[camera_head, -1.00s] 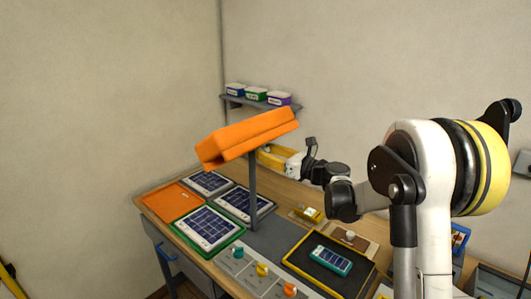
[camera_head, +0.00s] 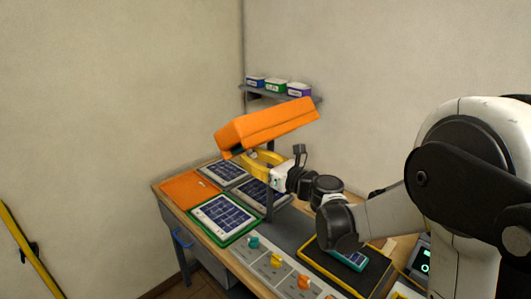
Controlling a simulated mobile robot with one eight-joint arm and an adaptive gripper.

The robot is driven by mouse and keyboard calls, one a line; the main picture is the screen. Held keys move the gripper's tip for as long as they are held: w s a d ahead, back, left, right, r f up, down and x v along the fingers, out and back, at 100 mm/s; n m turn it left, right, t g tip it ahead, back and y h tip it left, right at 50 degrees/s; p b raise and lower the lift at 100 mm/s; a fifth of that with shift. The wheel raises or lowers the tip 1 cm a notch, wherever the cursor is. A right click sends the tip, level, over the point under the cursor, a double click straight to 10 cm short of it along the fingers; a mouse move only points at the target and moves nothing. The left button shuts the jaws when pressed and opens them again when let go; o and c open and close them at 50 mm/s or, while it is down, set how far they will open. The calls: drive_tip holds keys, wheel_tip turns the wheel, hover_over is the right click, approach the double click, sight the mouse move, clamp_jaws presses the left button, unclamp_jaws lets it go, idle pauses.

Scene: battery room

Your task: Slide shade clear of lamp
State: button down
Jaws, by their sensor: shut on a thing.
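My gripper (camera_head: 246,157), with yellow fingers, reaches in from the right below the shade. It is shut on the shade near its lower left end, where a small dark part shows. The exact contact is partly hidden by the fingers and the shade. Whether the shade still touches the post top cannot be told.
Solar panels (camera_head: 224,217) and an orange panel (camera_head: 187,188) lie on the bench. Coloured knobs (camera_head: 275,258) line its front, beside a black tray (camera_head: 316,264) with a teal device. A wall shelf (camera_head: 291,97) holds small boxes behind the shade.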

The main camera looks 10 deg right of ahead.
drive_tip(key=shift+s+a+f, duration=0.1)
drive_tip(key=shift+s+a, duration=0.4)
drive_tip(key=shift+a, duration=0.1)
drive_tip(key=c, duration=1.4)
unclamp_jaws()
drive_tip(key=o, duration=0.3)
drive_tip(key=shift+s+a, duration=0.1)
drive_tip(key=shift+a, duration=0.1)
drive_tip(key=shift+d, duration=0.15)
drive_tip(key=v, duration=1.2)
